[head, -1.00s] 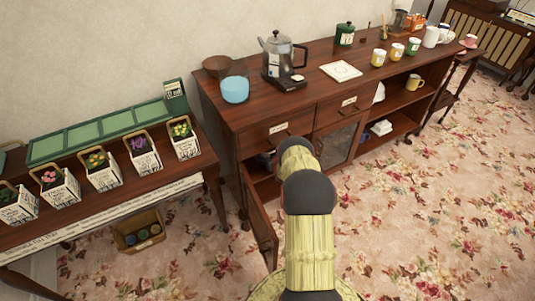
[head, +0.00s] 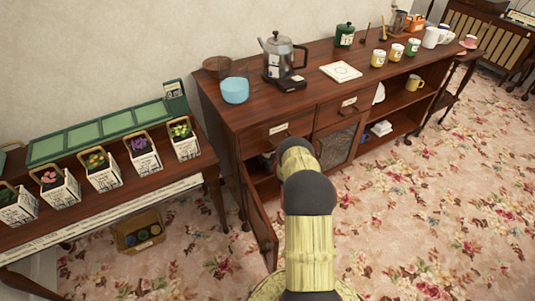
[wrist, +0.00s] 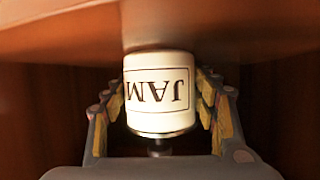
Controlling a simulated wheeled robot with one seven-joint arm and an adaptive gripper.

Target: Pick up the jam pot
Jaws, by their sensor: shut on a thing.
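The jam pot (wrist: 158,88) is a white cylinder with a boxed "JAM" label, which appears upside down in the wrist view. My gripper (wrist: 160,100) has a finger on each side of the pot and is shut on it. A brown wooden surface lies close along the pot's edge at the top of the wrist view; I cannot tell whether they touch. In the head view my arm reaches into the open lower left compartment of the wooden sideboard (head: 228,120). My gripper and the pot are hidden there.
The open cabinet door (head: 259,215) stands just left of my arm. A kettle (head: 278,55), a blue bowl (head: 235,90) and several mugs stand on the sideboard top. A table with flower baskets (head: 102,172) is at the left. The carpet (head: 430,220) at the right is clear.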

